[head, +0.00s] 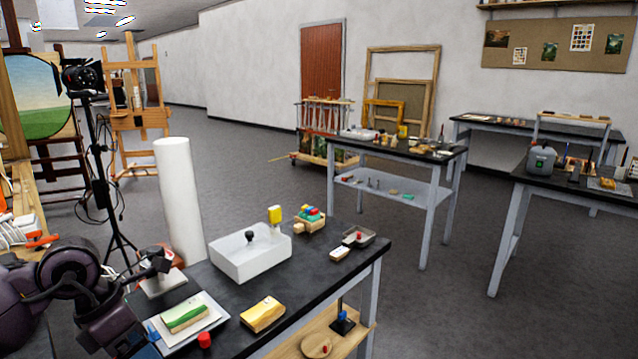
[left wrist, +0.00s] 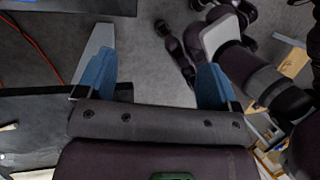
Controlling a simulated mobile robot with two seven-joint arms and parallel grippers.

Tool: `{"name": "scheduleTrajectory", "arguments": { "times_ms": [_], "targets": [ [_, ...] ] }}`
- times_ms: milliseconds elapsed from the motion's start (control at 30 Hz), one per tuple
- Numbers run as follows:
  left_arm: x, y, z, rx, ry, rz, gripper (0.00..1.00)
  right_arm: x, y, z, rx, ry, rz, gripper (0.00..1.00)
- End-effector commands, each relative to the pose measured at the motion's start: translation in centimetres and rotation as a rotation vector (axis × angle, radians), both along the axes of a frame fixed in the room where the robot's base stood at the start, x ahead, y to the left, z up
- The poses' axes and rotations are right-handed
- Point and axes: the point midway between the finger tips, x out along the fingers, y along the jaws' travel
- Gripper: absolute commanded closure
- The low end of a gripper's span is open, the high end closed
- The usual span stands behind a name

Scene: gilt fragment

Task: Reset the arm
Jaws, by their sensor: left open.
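My left arm comes in at the lower left of the head view, beside the near black-topped table (head: 300,285). My left gripper (head: 150,337) is low at that table's left end, near a white tray (head: 213,322) with a green-and-cream painted block (head: 186,315). In the left wrist view my left gripper (left wrist: 156,82) shows two blue fingers spread wide. Nothing is between them; grey floor shows behind. My right gripper is not in view.
Open floor lies right of the table.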

Motion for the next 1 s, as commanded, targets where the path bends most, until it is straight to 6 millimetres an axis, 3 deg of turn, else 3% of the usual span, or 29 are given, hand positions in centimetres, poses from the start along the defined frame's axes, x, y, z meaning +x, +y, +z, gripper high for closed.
{"name": "scheduleTrajectory", "arguments": {
  "times_ms": [100, 300, 400, 500, 633, 767, 867, 1000],
  "targets": [
    [-1.5, -3.4, -1.9, -0.216, 0.063, 0.015, 0.14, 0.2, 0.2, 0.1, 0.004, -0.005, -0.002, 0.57],
    [-3.8, -9.2, -3.1, -0.680, 0.189, 0.136, 0.14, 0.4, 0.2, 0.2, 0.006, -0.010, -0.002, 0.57],
    [-4.5, -11.3, -3.0, -0.956, 0.268, 0.276, 0.14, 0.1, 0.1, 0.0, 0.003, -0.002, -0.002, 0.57],
    [-4.4, -12.0, -2.9, -1.216, 0.344, 0.465, 0.14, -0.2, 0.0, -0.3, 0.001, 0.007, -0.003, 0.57],
    [-3.8, -11.0, -3.7, -1.512, 0.439, 0.774, 0.14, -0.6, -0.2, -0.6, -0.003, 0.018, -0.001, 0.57],
    [-3.5, -8.5, -6.5, -1.747, 0.534, 1.151, 0.14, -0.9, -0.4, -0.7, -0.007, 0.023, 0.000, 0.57],
    [-4.2, -6.1, -10.1, -1.875, 0.608, 1.479, 0.14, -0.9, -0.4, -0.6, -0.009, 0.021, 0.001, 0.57],
    [-7.2, -3.0, -16.6, -1.962, 0.724, 1.984, 0.14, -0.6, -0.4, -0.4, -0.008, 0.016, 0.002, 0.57]
  ]
}}
